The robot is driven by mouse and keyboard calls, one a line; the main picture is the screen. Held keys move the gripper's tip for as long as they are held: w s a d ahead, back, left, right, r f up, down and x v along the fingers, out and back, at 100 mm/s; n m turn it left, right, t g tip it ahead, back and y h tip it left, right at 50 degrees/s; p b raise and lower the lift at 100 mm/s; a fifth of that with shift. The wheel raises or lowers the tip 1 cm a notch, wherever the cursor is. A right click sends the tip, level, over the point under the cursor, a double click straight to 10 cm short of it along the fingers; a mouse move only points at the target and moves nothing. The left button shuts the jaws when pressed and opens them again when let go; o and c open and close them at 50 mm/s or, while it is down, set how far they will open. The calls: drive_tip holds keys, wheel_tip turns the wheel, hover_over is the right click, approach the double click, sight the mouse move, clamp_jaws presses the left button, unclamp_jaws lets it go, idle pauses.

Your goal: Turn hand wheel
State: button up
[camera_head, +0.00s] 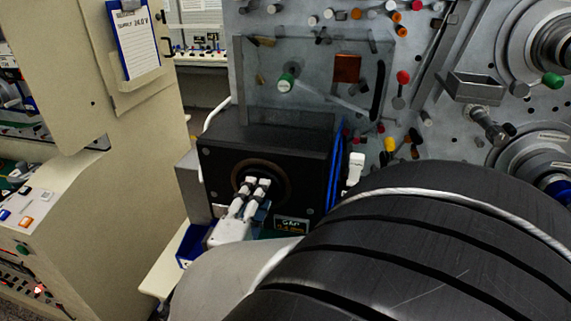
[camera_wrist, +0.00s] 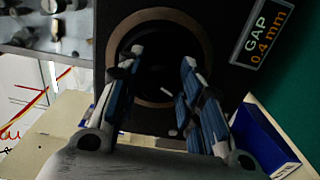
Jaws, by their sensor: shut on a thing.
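The hand wheel (camera_head: 262,162) is a dark round part with a brown ring, on the front of a black box (camera_head: 225,160). In the wrist view the wheel (camera_wrist: 160,14) is in front of my gripper, its centre in deep shadow. My gripper (camera_head: 258,182) reaches to the wheel's middle. In the wrist view its two blue and white fingers (camera_wrist: 160,62) stand apart on either side of the dark centre, shut on the hand wheel. The exact contact is too dark to make out. A display (camera_wrist: 262,38) beside the wheel reads GAP 0.4 mm.
A blue bin (camera_wrist: 262,140) sits below right of the wheel in the wrist view. A grey panel (camera_head: 310,75) with coloured knobs rises behind the box. A beige cabinet (camera_head: 80,110) with a clipboard (camera_head: 135,42) stands at left. Spindles are at far right.

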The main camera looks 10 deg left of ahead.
drive_tip(key=shift+m+b, duration=0.4)
drive_tip(key=shift+b, duration=0.15)
drive_tip(key=o, duration=1.1)
drive_tip(key=shift+c, duration=0.2)
